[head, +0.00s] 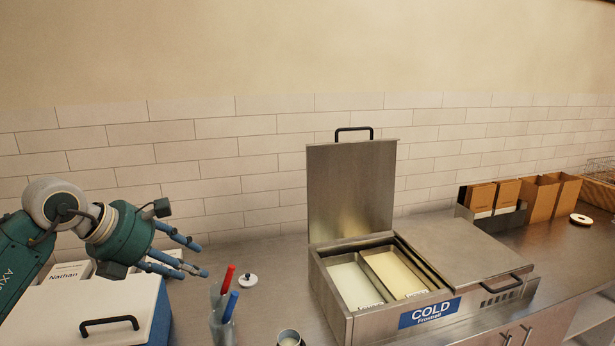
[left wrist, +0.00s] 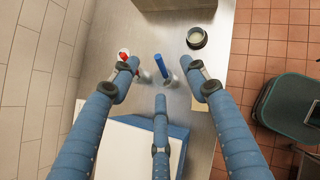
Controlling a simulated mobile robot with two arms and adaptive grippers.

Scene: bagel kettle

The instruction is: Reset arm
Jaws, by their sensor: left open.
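My left gripper (head: 192,262) comes in from the left in the head view, above the blue box with a white lid (head: 75,305). Its three blue fingers are spread open and point right, with nothing held between them. In the left wrist view the open fingers (left wrist: 160,76) reach over the counter. The blue marker also shows between the fingertips in the left wrist view (left wrist: 158,66); contact is not visible. My right gripper is not in view.
An open steel cold unit (head: 425,318) with two filled pans stands in the middle, its lid (head: 351,190) raised. A small cup (head: 289,338) and a white knobbed lid (head: 248,280) are near the markers. Cardboard boxes (head: 541,198) stand at the back right.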

